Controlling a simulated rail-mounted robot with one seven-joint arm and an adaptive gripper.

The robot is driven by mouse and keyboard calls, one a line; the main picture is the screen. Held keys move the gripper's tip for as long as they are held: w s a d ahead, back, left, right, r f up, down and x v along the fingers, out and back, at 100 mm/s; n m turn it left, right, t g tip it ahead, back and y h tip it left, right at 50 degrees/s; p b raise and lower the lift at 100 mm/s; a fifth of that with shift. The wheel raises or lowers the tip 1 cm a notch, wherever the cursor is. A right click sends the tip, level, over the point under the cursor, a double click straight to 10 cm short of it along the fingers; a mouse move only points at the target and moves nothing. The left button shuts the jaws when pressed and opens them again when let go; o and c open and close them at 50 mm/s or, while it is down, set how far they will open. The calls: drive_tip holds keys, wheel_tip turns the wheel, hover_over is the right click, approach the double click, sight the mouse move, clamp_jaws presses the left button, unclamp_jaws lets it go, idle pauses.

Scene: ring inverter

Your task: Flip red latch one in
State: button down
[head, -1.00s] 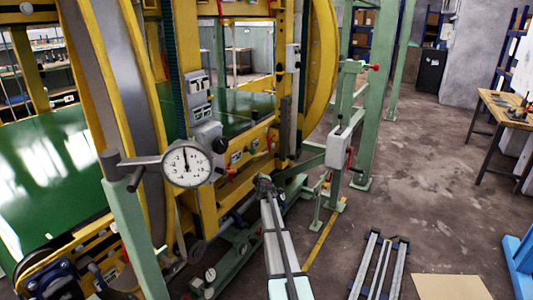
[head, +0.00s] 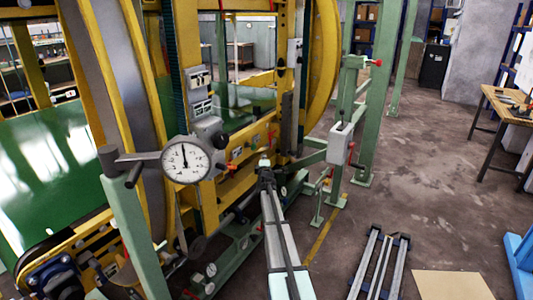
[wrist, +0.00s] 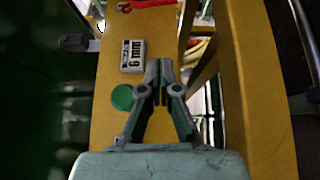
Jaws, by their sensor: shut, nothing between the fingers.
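My gripper (head: 265,163) is in front of the yellow machine frame, near its lower crossbeam. In the wrist view my gripper (wrist: 161,66) has its fingers shut together with nothing between them. They point up the picture along a yellow beam (wrist: 107,100). A red part (wrist: 152,3), possibly a latch, is cut off by the top edge, ahead of and apart from the fingertips. In the head view small red parts show on the yellow frame, one left of my gripper (head: 232,167) and another just above it (head: 270,137). I cannot tell which is latch one.
A dial gauge (head: 186,160) stands left of my arm. A green post with a grey box (head: 340,145) stands right.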

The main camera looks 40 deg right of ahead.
drive_tip(key=s+d+b+x, duration=0.1)
drive_tip(key=d+b+x, duration=0.1)
drive_tip(key=x, duration=1)
drive_tip(key=shift+s+d+b, duration=0.15)
drive_tip(key=shift+d+b, duration=0.15)
drive_tip(key=shift+d, duration=0.05)
drive_tip(key=shift+r, duration=0.1)
